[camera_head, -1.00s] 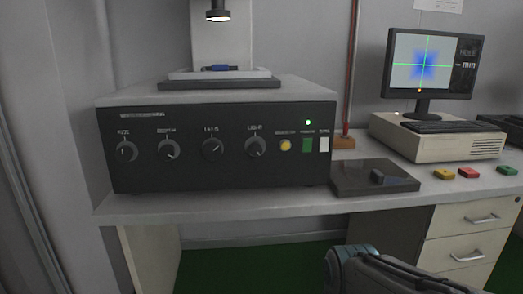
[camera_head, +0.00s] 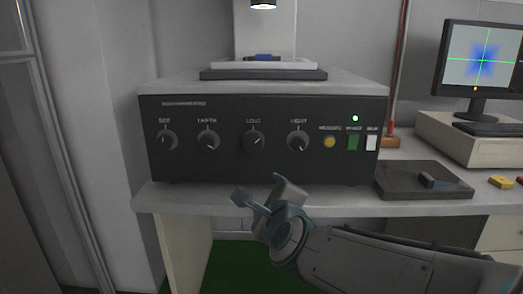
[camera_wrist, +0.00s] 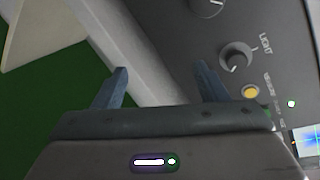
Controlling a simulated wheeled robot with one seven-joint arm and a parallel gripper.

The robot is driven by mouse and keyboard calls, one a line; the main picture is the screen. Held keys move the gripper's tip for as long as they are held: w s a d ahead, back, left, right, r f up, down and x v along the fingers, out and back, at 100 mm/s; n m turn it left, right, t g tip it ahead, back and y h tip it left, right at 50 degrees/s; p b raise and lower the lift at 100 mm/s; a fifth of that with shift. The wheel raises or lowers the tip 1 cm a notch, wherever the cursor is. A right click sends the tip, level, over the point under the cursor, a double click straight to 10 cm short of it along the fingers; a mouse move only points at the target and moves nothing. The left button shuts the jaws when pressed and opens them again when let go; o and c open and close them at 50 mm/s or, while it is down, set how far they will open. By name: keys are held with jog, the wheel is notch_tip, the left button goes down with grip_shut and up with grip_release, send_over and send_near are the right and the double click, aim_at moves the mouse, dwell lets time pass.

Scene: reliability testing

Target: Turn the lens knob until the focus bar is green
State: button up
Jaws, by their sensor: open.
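The black console has a row of round knobs. The third from the left, with a blurred label that looks like LENS, is the lens knob (camera_head: 253,140); its white pointer slants to the upper right. In the wrist view a knob cut off at the top edge (camera_wrist: 207,5), beside the one labelled LIGHT, seems to be it. The monitor (camera_head: 481,60) shows a blurred blue patch under a green cross. A small orange mark sits below it; I cannot tell if this is the focus bar. My gripper (camera_head: 258,190) is open and empty, below and in front of the lens knob, apart from it.
A dark pad (camera_head: 425,181) lies on the desk at right. The desk's front edge is close to my gripper.

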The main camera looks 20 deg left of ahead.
aim_at(253, 147)
jog(key=s+a+r+m+t+h, duration=0.2)
jog(key=a+r+m+t+h, duration=0.3)
jog(key=m, duration=0.7)
jog(key=w, duration=0.4)
jog(key=w+a+y+b, duration=0.1)
jog(key=w, duration=0.3)
jog(key=w+g+y+b, duration=0.1)
jog(key=w, duration=0.4)
jog(key=shift+a+r, duration=0.35)
jog(key=shift+s, duration=0.1)
jog(key=c, duration=1)
